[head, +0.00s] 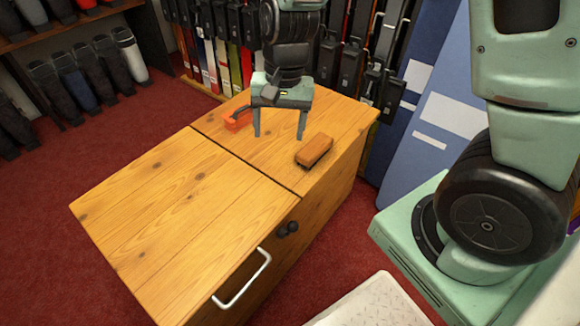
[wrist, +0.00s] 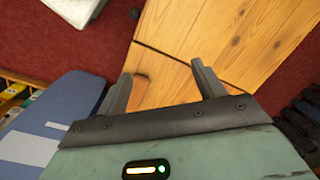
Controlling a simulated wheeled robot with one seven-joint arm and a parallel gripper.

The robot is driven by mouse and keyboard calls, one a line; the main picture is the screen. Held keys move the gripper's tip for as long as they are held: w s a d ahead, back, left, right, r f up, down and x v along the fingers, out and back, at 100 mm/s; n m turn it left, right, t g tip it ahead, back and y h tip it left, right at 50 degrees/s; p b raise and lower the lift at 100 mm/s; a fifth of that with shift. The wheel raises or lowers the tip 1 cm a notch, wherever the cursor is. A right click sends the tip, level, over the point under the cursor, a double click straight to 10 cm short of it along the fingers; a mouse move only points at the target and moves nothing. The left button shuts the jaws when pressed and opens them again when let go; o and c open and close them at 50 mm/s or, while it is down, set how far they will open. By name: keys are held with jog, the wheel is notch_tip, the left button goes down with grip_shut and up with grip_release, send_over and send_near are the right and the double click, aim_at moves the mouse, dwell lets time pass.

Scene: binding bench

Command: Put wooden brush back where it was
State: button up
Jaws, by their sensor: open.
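The wooden brush (head: 314,149) lies on the right part of the wooden cabinet top, near its front right edge. It is a brown block with a dark underside. My gripper (head: 279,136) points down over the same part of the top, just left of and behind the brush. Its two fingers are apart with nothing held between them. In the wrist view, part of the brush (wrist: 139,91) shows beside the left finger of my gripper (wrist: 162,71); the finger and gripper body hide the rest.
A red-orange object with a dark handle (head: 238,120) lies on the top, left of my gripper. The left part of the top is bare.

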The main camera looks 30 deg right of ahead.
jog(key=s+a+r+n, duration=0.3)
jog(key=s+a+n, duration=0.2)
jog(key=s+n, duration=0.2)
jog(key=s+a+r+n, duration=0.4)
jog(key=s+n, duration=0.3)
jog(key=s, duration=0.4)
jog(key=shift+s+a+h, duration=0.25)
jog(key=shift+a+h, duration=0.15)
jog(key=shift+a, duration=0.05)
jog(key=shift+r, duration=0.1)
notch_tip(320, 180, up, 24)
jog(key=p, duration=2.4)
